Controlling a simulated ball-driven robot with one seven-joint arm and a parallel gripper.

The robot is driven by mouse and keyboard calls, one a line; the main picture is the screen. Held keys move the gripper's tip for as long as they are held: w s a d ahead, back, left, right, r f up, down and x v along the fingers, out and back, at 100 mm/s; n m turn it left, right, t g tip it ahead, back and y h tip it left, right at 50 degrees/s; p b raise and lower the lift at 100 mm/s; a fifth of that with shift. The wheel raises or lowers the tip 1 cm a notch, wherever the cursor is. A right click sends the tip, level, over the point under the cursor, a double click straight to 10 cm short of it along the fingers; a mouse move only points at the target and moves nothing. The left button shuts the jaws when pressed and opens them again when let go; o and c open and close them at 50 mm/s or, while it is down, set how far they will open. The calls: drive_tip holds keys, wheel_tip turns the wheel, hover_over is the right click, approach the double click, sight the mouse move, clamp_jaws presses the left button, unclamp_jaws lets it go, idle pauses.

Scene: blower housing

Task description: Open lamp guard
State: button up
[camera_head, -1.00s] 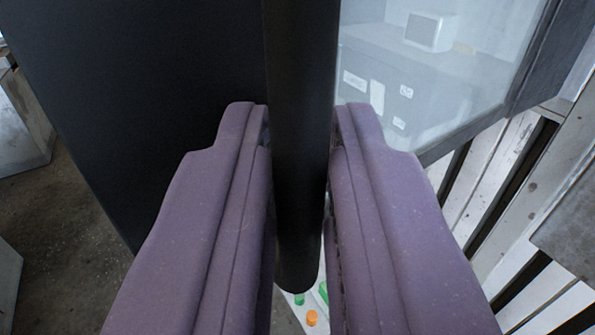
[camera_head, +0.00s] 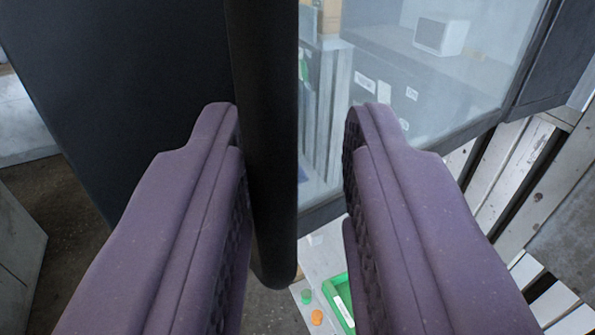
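I take the lamp guard to be the dark panel (camera_head: 115,90) filling the upper left. A thick black upright bar (camera_head: 263,140) with a rounded lower end runs at its right edge; I cannot tell how it joins the panel. My gripper (camera_head: 297,125) has two purple padded fingers spread wide. The bar stands between them, close along the left finger, with a clear gap to the right finger. Whether the left finger touches it is unclear. The bar's top is out of frame.
Right of the bar is a glass pane (camera_head: 440,75) in a dark frame, with a white box (camera_head: 440,35) and a labelled dark case behind it. White slats (camera_head: 515,165) stand at right. Below lie a green tray (camera_head: 340,300) and small green and orange pieces. Bare floor shows at lower left.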

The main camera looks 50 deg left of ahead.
idle(0.3)
drive_tip(key=b+v, duration=0.2)
drive_tip(key=v, duration=0.5)
drive_tip(key=shift+s+d, duration=0.2)
drive_tip(key=shift+d, duration=0.1)
